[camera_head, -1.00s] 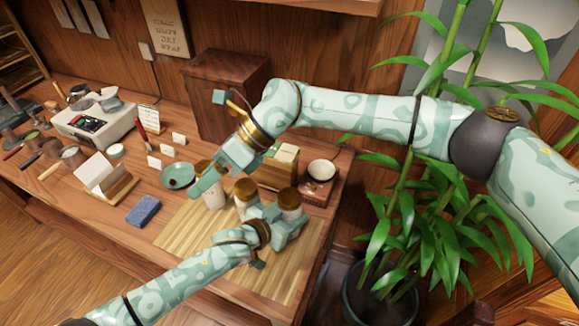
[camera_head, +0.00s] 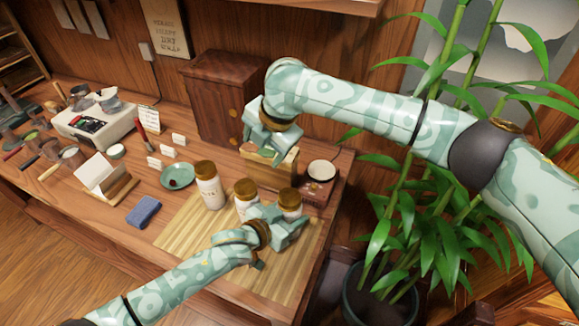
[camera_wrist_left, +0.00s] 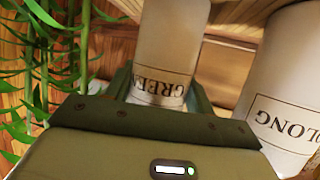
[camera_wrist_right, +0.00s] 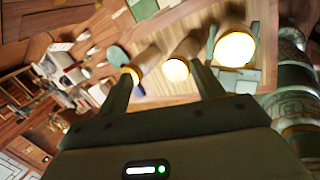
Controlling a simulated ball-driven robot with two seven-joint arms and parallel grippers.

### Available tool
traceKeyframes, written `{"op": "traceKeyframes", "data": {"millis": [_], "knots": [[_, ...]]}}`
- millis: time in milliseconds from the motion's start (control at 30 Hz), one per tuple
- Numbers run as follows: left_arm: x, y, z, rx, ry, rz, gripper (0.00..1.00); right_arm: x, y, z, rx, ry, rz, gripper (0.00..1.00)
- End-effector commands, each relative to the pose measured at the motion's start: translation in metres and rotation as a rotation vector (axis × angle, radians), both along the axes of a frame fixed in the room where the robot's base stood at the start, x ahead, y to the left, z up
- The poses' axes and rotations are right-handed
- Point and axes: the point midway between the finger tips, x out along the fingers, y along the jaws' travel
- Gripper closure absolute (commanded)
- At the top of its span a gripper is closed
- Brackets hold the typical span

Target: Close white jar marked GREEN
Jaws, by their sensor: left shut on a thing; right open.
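The white jar marked GREEN (camera_wrist_left: 160,60) shows its label upside down in the left wrist view. My left gripper (camera_head: 284,224) is shut around it. In the head view its brown-gold lid (camera_head: 289,197) sits on top, and the gripper hides most of the body; whether the lid is fully tightened cannot be told. My right gripper (camera_head: 266,152) is open and empty, behind and above the jars. In the right wrist view that lid (camera_wrist_right: 235,49) lies right of its fingers.
A white jar marked OOLONG (camera_wrist_left: 285,85) stands beside it, and another lidded white jar (camera_head: 209,190) stands further left. A bamboo mat (camera_head: 190,235) lies below. A potted plant (camera_head: 405,200) stands right.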

Motion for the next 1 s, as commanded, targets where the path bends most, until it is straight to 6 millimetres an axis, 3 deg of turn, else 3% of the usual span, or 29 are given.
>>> {"op": "traceKeyframes", "data": {"millis": [100,233,400,767,1000], "knots": [[0.000,0.000,0.000,0.001,0.001,0.000,1.00,-0.033,-0.021,-0.010,-0.135,0.158,0.096,0.33],[0.000,0.000,0.000,0.000,0.000,0.000,1.00,-0.051,-0.040,-0.014,-0.245,0.241,0.188,0.33],[0.000,0.000,0.000,0.000,0.000,0.000,1.00,-0.052,-0.054,-0.014,-0.326,0.244,0.235,0.33],[0.000,0.000,0.000,0.000,0.000,0.000,1.00,-0.052,-0.055,-0.016,-0.333,0.241,0.238,0.33],[0.000,0.000,0.000,0.000,0.000,0.000,1.00,-0.052,-0.056,-0.043,-0.334,0.243,0.238,0.33]]}}
